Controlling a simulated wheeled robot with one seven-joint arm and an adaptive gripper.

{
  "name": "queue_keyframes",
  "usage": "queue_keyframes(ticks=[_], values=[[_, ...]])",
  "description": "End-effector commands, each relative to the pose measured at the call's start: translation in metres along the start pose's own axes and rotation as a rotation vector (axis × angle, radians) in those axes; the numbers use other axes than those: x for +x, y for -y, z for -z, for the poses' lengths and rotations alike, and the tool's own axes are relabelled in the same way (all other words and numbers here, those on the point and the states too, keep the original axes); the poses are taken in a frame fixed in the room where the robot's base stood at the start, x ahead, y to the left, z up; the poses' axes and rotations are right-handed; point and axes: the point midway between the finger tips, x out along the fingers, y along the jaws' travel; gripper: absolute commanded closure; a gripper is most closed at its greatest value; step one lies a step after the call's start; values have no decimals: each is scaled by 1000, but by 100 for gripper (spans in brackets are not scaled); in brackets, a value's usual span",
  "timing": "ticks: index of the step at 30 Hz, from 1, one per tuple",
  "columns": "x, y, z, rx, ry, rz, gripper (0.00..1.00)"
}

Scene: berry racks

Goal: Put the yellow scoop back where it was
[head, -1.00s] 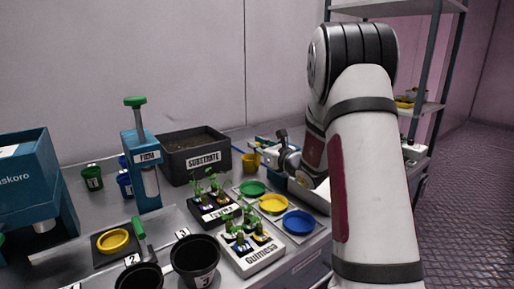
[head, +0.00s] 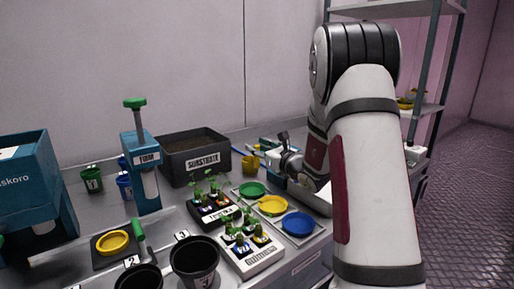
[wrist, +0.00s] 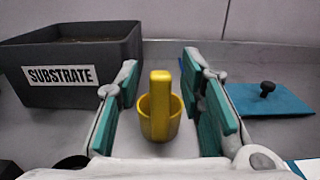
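The yellow scoop (head: 250,165) is on the bench just right of the substrate box in the head view. In the wrist view the scoop (wrist: 160,105) shows its round cup with the handle toward me, between my two finger pads. My gripper (wrist: 160,62) is open, with a visible gap between each pad and the scoop. In the head view my gripper (head: 266,154) is beside the scoop, partly hidden by my own arm.
The black substrate box (head: 194,157) is close on the left. A teal flat piece with a black knob (wrist: 267,92) lies to the right. The wall is behind. Seedling trays (head: 250,256) and coloured dishes (head: 273,206) stand nearer the front.

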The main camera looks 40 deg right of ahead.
Motion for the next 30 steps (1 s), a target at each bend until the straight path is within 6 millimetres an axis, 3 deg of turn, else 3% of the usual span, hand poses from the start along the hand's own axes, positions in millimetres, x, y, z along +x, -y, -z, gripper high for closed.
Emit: queue_keyframes(ticks=[9,15,26,29,30], values=[[-67,1,0,2,-2,5,65],[-98,1,0,0,-1,4,65],[-111,-3,-1,-5,0,-9,65],[-107,-27,-11,-39,0,-78,65],[-106,-46,-18,-67,-1,-131,65]])
